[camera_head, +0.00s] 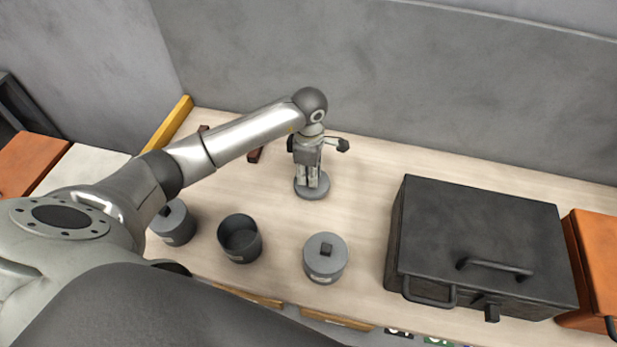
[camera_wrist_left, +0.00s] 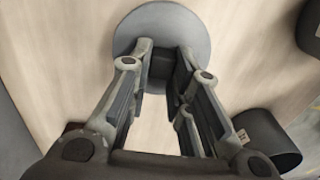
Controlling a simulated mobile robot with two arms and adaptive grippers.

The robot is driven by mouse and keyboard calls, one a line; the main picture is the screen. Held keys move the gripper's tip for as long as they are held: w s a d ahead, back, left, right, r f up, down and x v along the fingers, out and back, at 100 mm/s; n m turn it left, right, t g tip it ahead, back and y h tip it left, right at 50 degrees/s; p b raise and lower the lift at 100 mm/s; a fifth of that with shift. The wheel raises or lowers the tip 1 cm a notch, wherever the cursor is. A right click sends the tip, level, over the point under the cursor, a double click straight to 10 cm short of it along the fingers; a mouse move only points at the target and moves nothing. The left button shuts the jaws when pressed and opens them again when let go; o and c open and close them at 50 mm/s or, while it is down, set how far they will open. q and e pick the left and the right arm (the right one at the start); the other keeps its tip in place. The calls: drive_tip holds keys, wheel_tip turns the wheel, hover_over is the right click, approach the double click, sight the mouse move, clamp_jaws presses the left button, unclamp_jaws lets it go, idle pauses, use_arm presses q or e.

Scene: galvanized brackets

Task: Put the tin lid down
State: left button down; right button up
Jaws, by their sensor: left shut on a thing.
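My left gripper (camera_head: 313,180) points down over the rear middle of the workbench. It is shut on the knob of a round grey tin lid (camera_head: 311,193). In the left wrist view the lid (camera_wrist_left: 190,25) lies flat beyond the fingertips (camera_wrist_left: 162,65), with its dark square knob between them. The lid is close to the bench top; I cannot tell whether it touches. An open, lidless dark tin (camera_head: 240,240) stands in front and to the left of it. Its open mouth also shows in the left wrist view (camera_wrist_left: 272,145). My right gripper is not in view.
A lidded tin (camera_head: 325,258) stands right of the open one, another lidded tin (camera_head: 174,223) left of it. A large dark toolbox (camera_head: 480,240) and an orange box (camera_head: 595,262) fill the right side. The bench (camera_head: 365,190) is clear between lid and toolbox. A grey wall rises behind.

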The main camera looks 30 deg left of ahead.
use_arm(q)
drive_tip(key=shift+w+a+f, duration=0.2)
drive_tip(key=shift+w+f, duration=0.05)
drive_tip(key=shift+f, duration=0.1)
wheel_tip(320, 180, down, 2)
drive_tip(key=shift+f+p, duration=0.1)
drive_tip(key=shift+p, duration=0.6)
drive_tip(key=shift+f, duration=0.5)
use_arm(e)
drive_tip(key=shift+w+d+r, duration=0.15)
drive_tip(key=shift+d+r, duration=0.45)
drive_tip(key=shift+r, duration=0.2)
use_arm(q)
drive_tip(key=shift+f, duration=0.1)
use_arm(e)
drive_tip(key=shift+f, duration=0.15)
use_arm(q)
drive_tip(key=shift+f, duration=0.15)
drive_tip(key=c, duration=1.3)
unclamp_jaws()
drive_tip(key=shift+c, duration=0.2)
